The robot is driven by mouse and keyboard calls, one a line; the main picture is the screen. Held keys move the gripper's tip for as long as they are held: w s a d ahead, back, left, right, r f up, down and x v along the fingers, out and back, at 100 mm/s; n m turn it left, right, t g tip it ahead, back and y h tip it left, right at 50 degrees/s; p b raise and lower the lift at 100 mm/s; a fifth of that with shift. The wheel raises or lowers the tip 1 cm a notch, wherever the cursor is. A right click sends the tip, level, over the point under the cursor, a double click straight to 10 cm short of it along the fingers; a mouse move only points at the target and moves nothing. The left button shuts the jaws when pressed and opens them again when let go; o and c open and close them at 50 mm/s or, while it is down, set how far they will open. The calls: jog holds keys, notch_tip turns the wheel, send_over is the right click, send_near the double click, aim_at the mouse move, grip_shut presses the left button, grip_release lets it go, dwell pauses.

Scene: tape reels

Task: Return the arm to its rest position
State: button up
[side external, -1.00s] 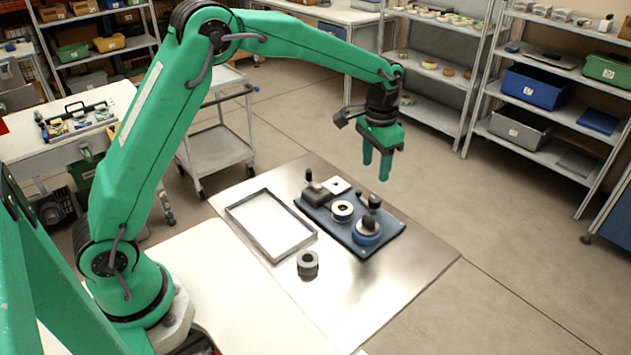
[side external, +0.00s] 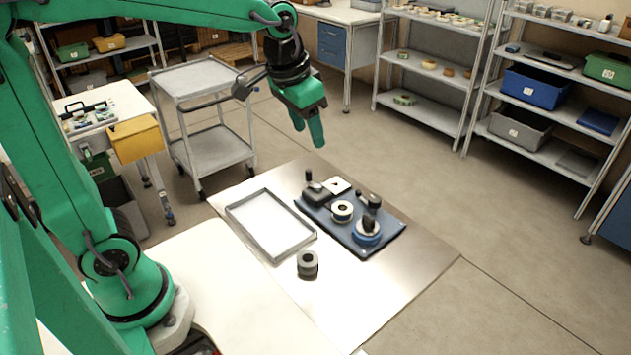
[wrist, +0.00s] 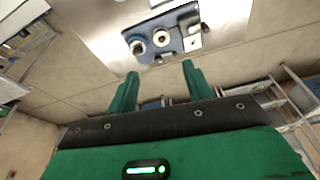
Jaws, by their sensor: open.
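My gripper (side external: 309,127) is green and hangs high above the far edge of the steel work surface, well clear of everything on it. In the wrist view my gripper (wrist: 158,82) has its two fingers wide apart with nothing between them. A dark blue board (side external: 384,242) lies on the surface and bears a white-ringed reel (side external: 342,211) and a blue reel (side external: 367,238) with a dark top. The board also shows beyond the fingers in the wrist view (wrist: 178,44). A dark grey reel (side external: 308,263) stands on the surface in front of the board.
A grey-rimmed shallow tray (side external: 236,215) lies left of the board. A grey cart (side external: 213,150) stands on the floor behind, left of my gripper. Shelving (side external: 470,85) with bins stands at the back right. The floor between is open.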

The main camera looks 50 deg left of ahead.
jog(key=s+a+f+n+t, duration=0.1)
jog(key=s+a+t, duration=0.1)
jog(key=s, duration=1.2)
jog(key=shift+s+f, duration=0.15)
jog(key=shift+s, duration=0.25)
